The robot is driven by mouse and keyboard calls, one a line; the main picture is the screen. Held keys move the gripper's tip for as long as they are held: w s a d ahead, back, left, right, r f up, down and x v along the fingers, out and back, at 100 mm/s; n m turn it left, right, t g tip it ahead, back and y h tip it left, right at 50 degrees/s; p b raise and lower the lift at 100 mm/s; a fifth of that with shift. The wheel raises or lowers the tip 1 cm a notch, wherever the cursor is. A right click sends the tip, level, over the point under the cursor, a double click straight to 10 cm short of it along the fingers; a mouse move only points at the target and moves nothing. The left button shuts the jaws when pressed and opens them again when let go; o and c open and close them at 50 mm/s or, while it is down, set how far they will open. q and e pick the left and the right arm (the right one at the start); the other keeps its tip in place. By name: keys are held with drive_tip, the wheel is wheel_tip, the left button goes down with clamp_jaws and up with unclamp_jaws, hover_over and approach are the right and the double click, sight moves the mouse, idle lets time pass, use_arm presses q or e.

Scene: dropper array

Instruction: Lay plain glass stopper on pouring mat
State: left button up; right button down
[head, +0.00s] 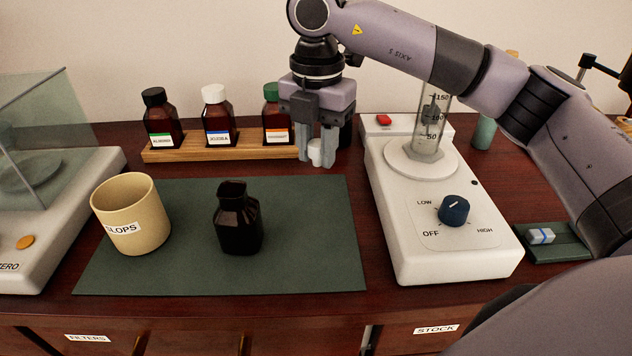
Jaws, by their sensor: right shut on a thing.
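My right gripper (316,160) points down just beyond the back right edge of the pouring mat (310,235). It is shut on a small whitish piece, apparently the plain glass stopper (316,150), which shows between the fingers; the fingers hide its sides. The mat is dark green and flat on the table. A dark open-necked bottle (239,222) stands upright near its middle. My left gripper is not in view.
A beige SLOPS cup (132,214) stands on the mat's left. Several brown bottles stand in a wooden rack (190,153) behind. A white stirrer (440,255) with a cylinder (430,125) is at right. A blue-banded piece (540,236) lies on a green tray (560,254). The mat's right part is clear.

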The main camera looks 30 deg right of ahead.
sight(317, 143)
drive_tip(key=shift+f, duration=3.3)
drive_tip(key=shift+f, duration=0.2)
drive_tip(key=c, duration=0.8)
unclamp_jaws()
drive_tip(key=shift+r, duration=0.1)
drive_tip(key=shift+c, duration=0.2)
wheel_tip(317, 143, up, 12)
drive_tip(key=shift+r, duration=0.15)
